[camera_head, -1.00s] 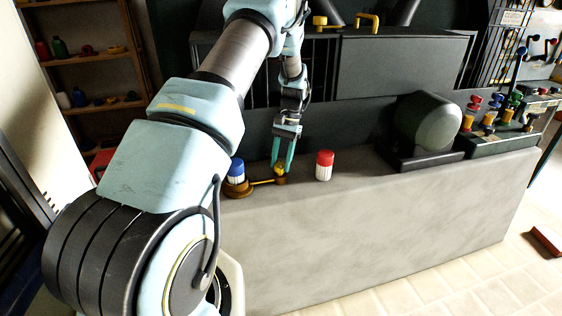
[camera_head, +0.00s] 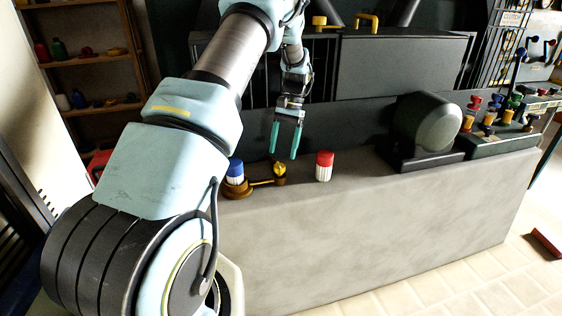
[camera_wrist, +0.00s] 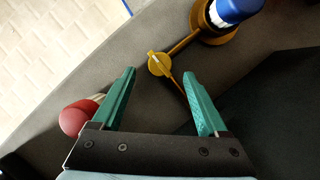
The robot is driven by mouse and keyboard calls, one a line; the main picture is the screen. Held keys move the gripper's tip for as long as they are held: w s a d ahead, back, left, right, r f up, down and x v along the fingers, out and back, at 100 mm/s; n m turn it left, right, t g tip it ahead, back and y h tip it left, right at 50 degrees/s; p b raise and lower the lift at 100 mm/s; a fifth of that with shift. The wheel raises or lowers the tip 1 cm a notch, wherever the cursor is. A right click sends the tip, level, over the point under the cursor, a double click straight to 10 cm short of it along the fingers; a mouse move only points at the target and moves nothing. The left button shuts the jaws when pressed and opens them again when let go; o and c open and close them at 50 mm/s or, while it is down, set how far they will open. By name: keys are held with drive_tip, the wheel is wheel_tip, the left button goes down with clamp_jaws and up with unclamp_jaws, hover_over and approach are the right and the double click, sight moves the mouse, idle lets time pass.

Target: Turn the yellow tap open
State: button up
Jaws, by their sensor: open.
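The yellow tap (camera_head: 279,170) sits on the front of the grey bench top, at the end of a thin brass arm. The wrist view shows its round yellow head (camera_wrist: 159,64) with a pale line across it. My gripper (camera_head: 284,154) is open and empty, above the tap and apart from it in the head view. In the wrist view the green fingertips (camera_wrist: 159,74) lie to either side of the tap's head. I cannot tell from the frames how far the tap is turned.
A blue-capped white container (camera_head: 236,170) stands on a brass base (camera_head: 238,190) left of the tap. A red-capped white container (camera_head: 324,166) stands to the right. A dark rounded machine housing (camera_head: 428,125) is farther right. The bench's front edge (camera_head: 400,190) is clear.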

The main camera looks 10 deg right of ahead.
drive_tip(key=v, duration=0.6)
drive_tip(key=shift+b, duration=0.4)
drive_tip(key=s+a+r+n+t+h, duration=0.2)
drive_tip(key=s+a+r+n, duration=0.15)
drive_tip(key=s+a, duration=0.65)
drive_tip(key=s+a+n+t, duration=0.1)
drive_tip(key=s+a, duration=0.3)
drive_tip(key=s, duration=0.3)
drive_tip(key=s+a+n+t, duration=0.1)
drive_tip(key=s+a+t, duration=0.1)
drive_tip(key=s+a, duration=0.2)
drive_tip(key=s, duration=0.3)
drive_tip(key=shift+a+r+h, duration=0.25)
drive_tip(key=shift+a+h, duration=0.05)
drive_tip(key=shift+h, duration=0.1)
drive_tip(key=shift+s+n, duration=0.1)
drive_tip(key=shift+n, duration=0.15)
